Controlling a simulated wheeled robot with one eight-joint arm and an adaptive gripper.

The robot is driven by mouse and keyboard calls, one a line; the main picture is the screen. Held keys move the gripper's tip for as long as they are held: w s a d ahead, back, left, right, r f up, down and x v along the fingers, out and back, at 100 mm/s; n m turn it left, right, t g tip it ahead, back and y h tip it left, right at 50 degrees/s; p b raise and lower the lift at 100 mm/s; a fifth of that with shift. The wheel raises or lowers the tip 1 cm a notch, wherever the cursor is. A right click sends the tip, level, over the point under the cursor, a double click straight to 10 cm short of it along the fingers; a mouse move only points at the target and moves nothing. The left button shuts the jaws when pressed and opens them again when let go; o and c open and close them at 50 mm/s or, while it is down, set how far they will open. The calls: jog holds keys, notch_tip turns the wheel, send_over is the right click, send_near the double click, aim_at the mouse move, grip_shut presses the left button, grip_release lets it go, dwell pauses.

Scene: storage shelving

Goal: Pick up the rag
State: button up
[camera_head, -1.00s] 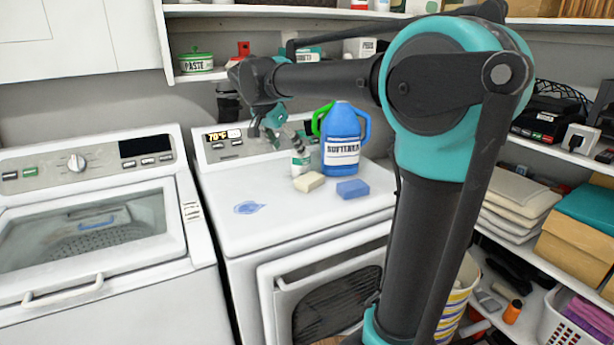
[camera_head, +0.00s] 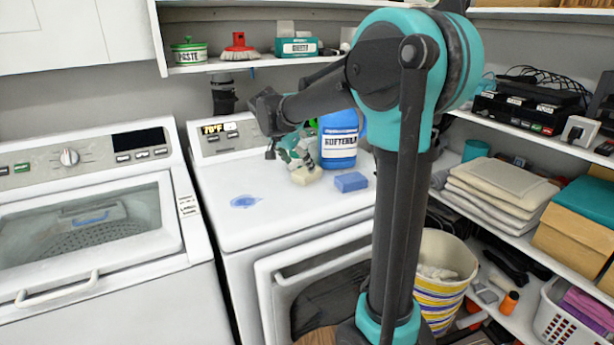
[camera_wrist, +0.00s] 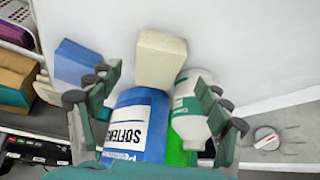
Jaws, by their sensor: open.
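No thing is plainly a rag. A cream block (camera_head: 306,175) and a blue block (camera_head: 351,182) lie on the white dryer top, and a flat blue patch (camera_head: 245,201), cloth or spill, lies left of them. My gripper (camera_head: 299,160) is just above and behind the cream block. In the wrist view my open fingers (camera_wrist: 158,84) are spread, with the cream block (camera_wrist: 160,60) showing ahead between them. I cannot tell whether they touch it. The blue block (camera_wrist: 76,62) is beyond the left finger.
A blue softener bottle (camera_head: 339,139) stands close behind the blocks, and a small white bottle (camera_wrist: 191,108) is close by in the wrist view. A shelf (camera_head: 262,60) hangs above. Folded cloths (camera_head: 500,184) are stacked on the right shelving.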

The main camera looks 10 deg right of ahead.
aim_at(305, 172)
jog(key=x, duration=0.5)
jog(key=shift+d, duration=0.25)
jog(key=c, duration=1.2)
jog(key=shift+c, duration=0.2)
jog(key=shift+r, duration=0.2)
jog(key=shift+a+r, duration=0.2)
jog(key=shift+r, duration=0.05)
notch_tip(305, 172, up, 7)
jog(key=shift+s+f, duration=0.1)
jog(key=shift+f, duration=0.1)
jog(key=s+a, duration=0.3)
jog(key=a, duration=0.6)
jog(key=s+a, duration=0.3)
jog(key=a, duration=0.6)
jog(key=shift+a+f, duration=0.2)
jog(key=shift+a, duration=0.15)
